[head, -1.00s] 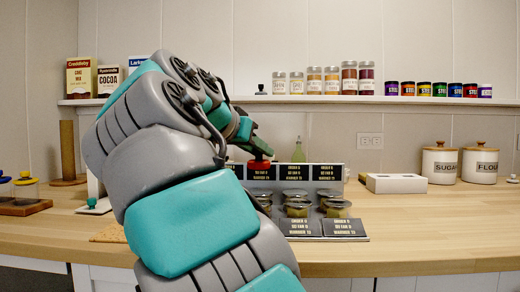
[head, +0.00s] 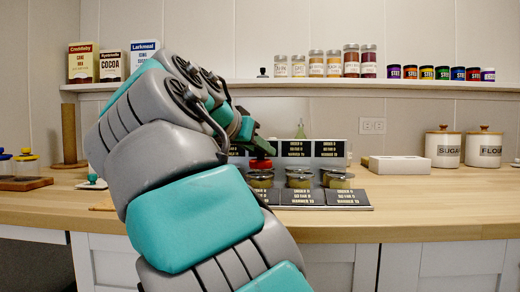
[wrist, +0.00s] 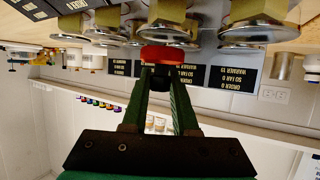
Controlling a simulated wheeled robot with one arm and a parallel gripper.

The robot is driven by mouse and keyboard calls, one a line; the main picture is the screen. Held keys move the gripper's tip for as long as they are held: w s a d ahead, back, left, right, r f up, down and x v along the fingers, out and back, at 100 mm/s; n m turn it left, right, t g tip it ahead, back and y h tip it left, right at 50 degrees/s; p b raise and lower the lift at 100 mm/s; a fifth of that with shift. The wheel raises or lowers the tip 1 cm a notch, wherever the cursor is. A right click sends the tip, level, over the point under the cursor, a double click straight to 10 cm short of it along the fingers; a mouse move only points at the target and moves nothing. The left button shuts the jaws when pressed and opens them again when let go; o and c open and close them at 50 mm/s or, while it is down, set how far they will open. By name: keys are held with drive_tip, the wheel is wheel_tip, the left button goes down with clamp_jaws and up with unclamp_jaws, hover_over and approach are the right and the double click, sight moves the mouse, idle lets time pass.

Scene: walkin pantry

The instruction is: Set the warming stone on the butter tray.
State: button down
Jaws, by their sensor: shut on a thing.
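My gripper (wrist: 162,82) is shut on the dark knob of a red disc (wrist: 162,55), which I take for the warming stone. The disc also shows in the head view (head: 261,163), beyond my arm, just above the left-hand gold cups in the picture. In the wrist view, which is upside down, several gold cups with silver round tops (wrist: 258,33) stand around and beyond it. I see no gap or contact clearly between disc and cups. The cups stand on a rack with dark lettered panels (head: 326,198). I cannot tell which thing is the butter tray.
A low white box (head: 400,170) and the sugar (head: 444,150) and flour (head: 484,150) canisters stand on the wooden counter to the right. Bare counter (head: 440,205) lies in front of them. A wall shelf (head: 300,81) holds jars and boxes.

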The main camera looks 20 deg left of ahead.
drive_tip(key=shift+s+f+b, duration=0.1)
drive_tip(key=shift+f+b, duration=0.55)
idle(0.6)
drive_tip(key=c, duration=0.6)
unclamp_jaws()
drive_tip(key=shift+s+r, duration=0.1)
drive_tip(key=shift+s, duration=0.05)
drive_tip(key=p+v, duration=0.2)
drive_tip(key=v, duration=0.5)
drive_tip(key=shift+s, duration=0.25)
drive_tip(key=shift+a, duration=0.15)
